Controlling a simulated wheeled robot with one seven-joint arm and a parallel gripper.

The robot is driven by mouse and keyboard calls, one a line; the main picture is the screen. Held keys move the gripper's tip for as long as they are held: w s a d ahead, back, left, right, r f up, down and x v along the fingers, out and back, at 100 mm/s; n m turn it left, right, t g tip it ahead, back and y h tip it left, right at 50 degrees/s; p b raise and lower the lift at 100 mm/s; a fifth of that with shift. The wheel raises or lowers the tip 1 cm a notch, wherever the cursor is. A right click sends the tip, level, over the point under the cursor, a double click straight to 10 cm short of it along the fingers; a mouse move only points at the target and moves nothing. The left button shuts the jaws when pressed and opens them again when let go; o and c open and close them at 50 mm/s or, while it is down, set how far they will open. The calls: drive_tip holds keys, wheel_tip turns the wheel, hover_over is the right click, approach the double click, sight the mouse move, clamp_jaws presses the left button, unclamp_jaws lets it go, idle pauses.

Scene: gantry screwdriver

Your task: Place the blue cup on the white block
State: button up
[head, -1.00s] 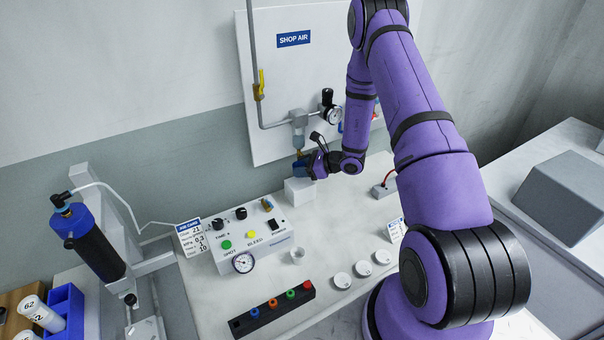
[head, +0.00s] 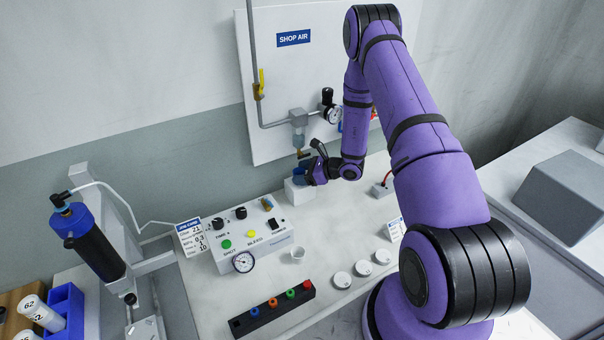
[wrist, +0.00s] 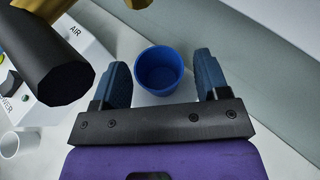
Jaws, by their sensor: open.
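The white block (head: 296,192) stands on the bench below the wall panel. My gripper (head: 302,174) is low over it in the head view. In the wrist view the blue cup (wrist: 159,72) is upright, its open mouth facing the camera. It sits between the two blue fingers of my open gripper (wrist: 160,82), with a narrow gap on each side. In the head view, the cup and the blue fingers cannot be clearly told apart. The contact between the cup's base and the block is hidden.
A control box (head: 252,240) with knobs and a gauge is left of the block. A small white cup (head: 298,253), several white discs (head: 342,280) and a black rack (head: 272,312) stand in front. A regulator (head: 298,125) hangs above my gripper. A black cylinder (wrist: 50,75) is close in the wrist view.

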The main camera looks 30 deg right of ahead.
drive_tip(key=v, duration=1.2)
drive_tip(key=s+a+r+n+g, duration=0.3)
drive_tip(key=a+r+n, duration=0.2)
drive_tip(key=r, duration=0.4)
drive_tip(key=s+a+r+n+g, duration=0.2)
drive_tip(key=a+r+n, duration=0.25)
drive_tip(key=r, duration=0.45)
drive_tip(key=s+a+r+n+g, duration=0.3)
drive_tip(key=a+r+n, duration=0.25)
drive_tip(key=r, duration=0.35)
drive_tip(key=s+a+r+n+t+h, duration=0.1)
drive_tip(key=s+r+n+h, duration=0.3)
drive_tip(key=s+r, duration=0.3)
drive_tip(key=s+a+r+n+t+h, duration=0.1)
drive_tip(key=s+r+n+h, duration=0.4)
drive_tip(key=s, duration=0.9)
drive_tip(key=shift+s+a+r+n+t, duration=0.15)
drive_tip(key=shift+a+r+n+t, duration=0.4)
drive_tip(key=shift+r+n, duration=0.85)
drive_tip(key=shift+d+r, duration=0.1)
drive_tip(key=shift+d, duration=0.1)
